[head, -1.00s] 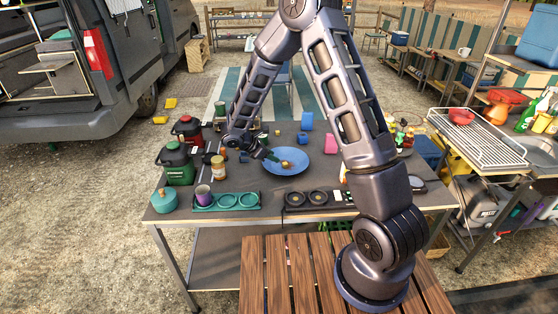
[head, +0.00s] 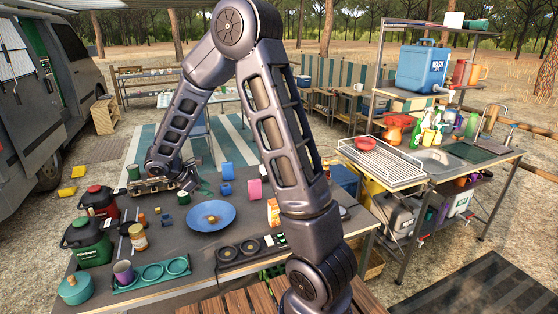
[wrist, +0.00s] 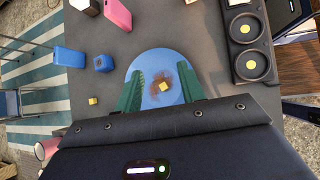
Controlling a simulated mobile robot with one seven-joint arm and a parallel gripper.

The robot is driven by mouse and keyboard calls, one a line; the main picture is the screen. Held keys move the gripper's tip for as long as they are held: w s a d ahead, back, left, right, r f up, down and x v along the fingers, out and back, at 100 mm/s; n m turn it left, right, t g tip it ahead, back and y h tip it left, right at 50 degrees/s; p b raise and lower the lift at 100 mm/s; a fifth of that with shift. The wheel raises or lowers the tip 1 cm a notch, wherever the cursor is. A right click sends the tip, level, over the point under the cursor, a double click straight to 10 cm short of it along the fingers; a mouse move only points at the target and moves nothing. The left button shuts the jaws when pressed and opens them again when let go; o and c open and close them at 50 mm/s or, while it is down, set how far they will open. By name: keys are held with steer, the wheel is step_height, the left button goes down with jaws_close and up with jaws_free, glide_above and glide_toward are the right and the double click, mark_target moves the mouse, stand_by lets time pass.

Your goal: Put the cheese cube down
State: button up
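The small yellow cheese cube (head: 212,219) rests on the blue plate (head: 228,224) on the grey table. In the wrist view the cube (wrist: 165,87) lies on a brownish patch of the plate (wrist: 152,61), between the lines of the two green fingers. My gripper (wrist: 162,91) is open, its fingers well apart with nothing held. In the head view my gripper (head: 201,188) is behind the plate and raised, clear of the cube. Another small yellow cube (wrist: 93,101) lies on the table off the plate, close to a blue block (wrist: 103,63).
Blue and pink pieces (head: 254,189) stand behind the plate. A jar (head: 138,237), jerrycans (head: 87,242) and a teal cup tray (head: 165,271) are to the left.

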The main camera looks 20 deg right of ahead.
steer(key=s+d+r+m+g+y, duration=0.15)
steer(key=s+d+r+m, duration=0.25)
steer(key=d+r, duration=0.4)
steer(key=s+d+r+m+t+y, duration=0.1)
steer(key=s+d+r+m+y, duration=0.1)
steer(key=s, duration=0.4)
steer(key=s+d+r+m+t+y, duration=0.1)
steer(key=s+d+r+m+y, duration=0.1)
steer(key=s+d+r+m, duration=0.3)
steer(key=s+d+r+m+t+y, duration=0.2)
steer(key=s+d+r+m, duration=0.2)
steer(key=s, duration=0.5)
steer(key=d+m, duration=0.1)
steer(key=m, duration=0.1)
steer(key=shift+r+m, duration=0.15)
steer(key=shift+m, duration=0.25)
steer(key=shift+o, duration=0.7)
steer(key=shift+s+y, duration=0.1)
steer(key=shift+y, duration=0.15)
steer(key=shift+a, duration=0.1)
